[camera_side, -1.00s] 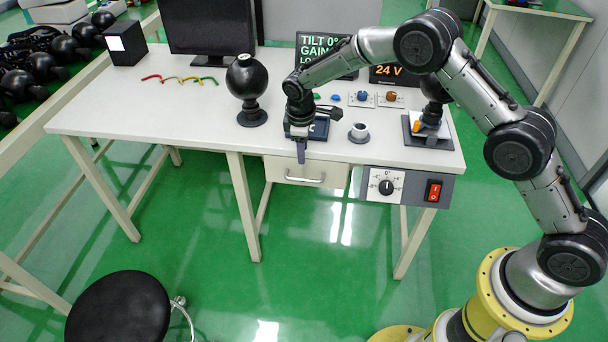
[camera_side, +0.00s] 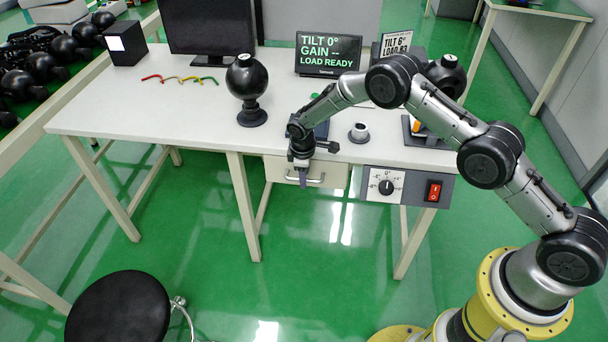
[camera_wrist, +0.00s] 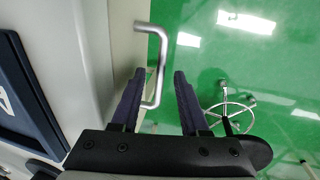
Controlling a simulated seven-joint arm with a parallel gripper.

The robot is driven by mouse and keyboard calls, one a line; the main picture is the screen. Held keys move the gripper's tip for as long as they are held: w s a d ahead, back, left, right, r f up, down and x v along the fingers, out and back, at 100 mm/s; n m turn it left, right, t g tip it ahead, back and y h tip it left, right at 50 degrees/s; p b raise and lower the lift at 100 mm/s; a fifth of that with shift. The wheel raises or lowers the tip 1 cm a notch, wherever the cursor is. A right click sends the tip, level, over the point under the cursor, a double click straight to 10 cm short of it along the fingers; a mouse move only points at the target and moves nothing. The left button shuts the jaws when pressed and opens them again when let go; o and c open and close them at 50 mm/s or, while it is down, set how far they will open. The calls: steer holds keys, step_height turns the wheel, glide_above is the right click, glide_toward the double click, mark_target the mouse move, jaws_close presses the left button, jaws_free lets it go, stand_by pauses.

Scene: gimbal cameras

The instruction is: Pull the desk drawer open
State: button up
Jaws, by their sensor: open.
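The desk drawer (camera_side: 338,172) is a pale front under the white desktop and looks shut. Its silver bar handle (camera_side: 318,181) shows beside my gripper (camera_side: 303,178), which points down at the drawer front. In the wrist view the handle (camera_wrist: 162,55) runs lengthwise, its near part between the two dark fingers of my gripper (camera_wrist: 159,74). The fingers are open, one on the drawer side of the bar and one on the outer side. Whether either finger touches the bar cannot be told.
A grey control panel with a dial (camera_side: 386,187) and a red switch (camera_side: 433,191) hangs right of the drawer. A black sphere on a stand (camera_side: 248,88) and a small cup (camera_side: 358,132) stand on the desktop (camera_side: 180,120). Green floor before the drawer is clear; a stool (camera_side: 120,308) stands farther off.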

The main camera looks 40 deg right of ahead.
jaws_close()
stand_by(1.4)
